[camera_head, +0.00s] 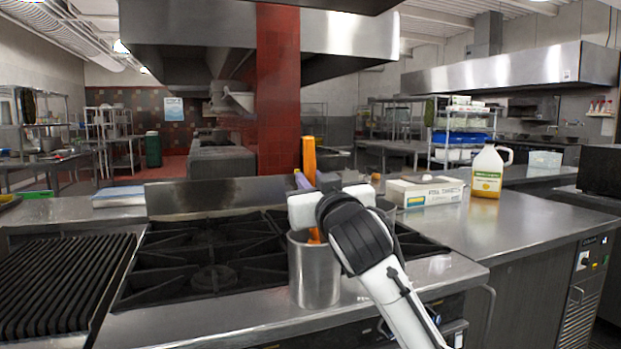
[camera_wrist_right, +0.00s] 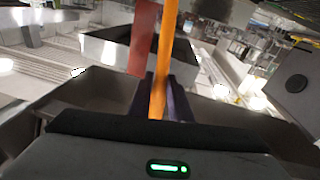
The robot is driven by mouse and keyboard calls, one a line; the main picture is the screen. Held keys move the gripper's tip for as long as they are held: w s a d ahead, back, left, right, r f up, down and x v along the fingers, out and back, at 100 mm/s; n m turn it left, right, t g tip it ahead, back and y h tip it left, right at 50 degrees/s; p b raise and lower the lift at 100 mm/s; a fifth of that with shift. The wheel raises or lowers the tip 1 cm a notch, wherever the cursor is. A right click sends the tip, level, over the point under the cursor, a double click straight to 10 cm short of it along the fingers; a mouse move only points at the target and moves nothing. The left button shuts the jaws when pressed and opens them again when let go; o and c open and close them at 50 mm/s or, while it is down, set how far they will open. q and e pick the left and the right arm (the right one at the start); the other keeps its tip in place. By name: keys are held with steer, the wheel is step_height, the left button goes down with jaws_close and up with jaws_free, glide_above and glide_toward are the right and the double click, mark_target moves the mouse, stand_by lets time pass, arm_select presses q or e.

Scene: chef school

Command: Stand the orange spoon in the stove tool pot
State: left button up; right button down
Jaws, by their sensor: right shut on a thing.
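The orange spoon (camera_head: 309,158) is upright in the head view, its upper part rising above my right gripper (camera_head: 303,182). In the right wrist view the spoon (camera_wrist_right: 164,60) runs between the dark fingers of that gripper (camera_wrist_right: 166,102), which is shut on it. The steel tool pot (camera_head: 314,275) stands at the front of the stove, below the gripper. A lower orange part shows at the pot's mouth, partly behind my wrist. I cannot tell how deep it reaches or whether it touches the pot. My left gripper is out of view.
The stove (camera_head: 215,270) has black grates left of the pot. A white box (camera_head: 425,192) and a jug with a yellow label (camera_head: 488,172) stand on the steel counter (camera_head: 480,232) to the right. The counter's front part is clear.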

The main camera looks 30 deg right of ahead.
steer(key=f, duration=0.1)
steer(key=f+b, duration=0.1)
steer(key=f, duration=0.1)
steer(key=shift+w+d, duration=0.25)
steer(key=shift+w+d+f+b, duration=0.1)
steer(key=shift+f+b, duration=0.35)
steer(key=shift+b, duration=0.15)
steer(key=shift+f, duration=0.25)
steer(key=c, duration=1.5)
jaws_free()
steer(key=shift+c, duration=0.2)
